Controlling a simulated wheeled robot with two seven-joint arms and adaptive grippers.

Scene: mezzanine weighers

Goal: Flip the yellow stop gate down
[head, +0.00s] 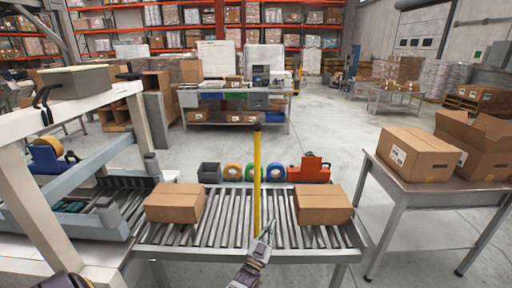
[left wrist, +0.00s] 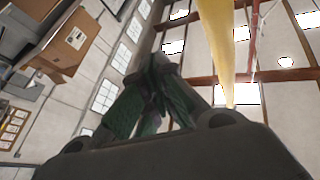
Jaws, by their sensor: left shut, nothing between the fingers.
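The yellow stop gate (head: 257,180) is a tall upright bar with a dark tip, standing at the middle of the roller conveyor (head: 228,232) between two cardboard boxes. My left gripper (head: 267,232) is shut and empty, low beside the gate's lower part, just to its right in the head view. In the left wrist view the gate (left wrist: 218,40) rises past the right of my closed fingers (left wrist: 153,68). I cannot tell whether the fingers touch it. The gate's foot is partly hidden. My right gripper is not in view.
One box (head: 175,203) sits left of the gate and another box (head: 323,205) right of it. Tape rolls (head: 233,172), a grey bin (head: 209,173) and an orange tool (head: 309,170) line the far edge. A side table (head: 430,195) with boxes stands at right.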

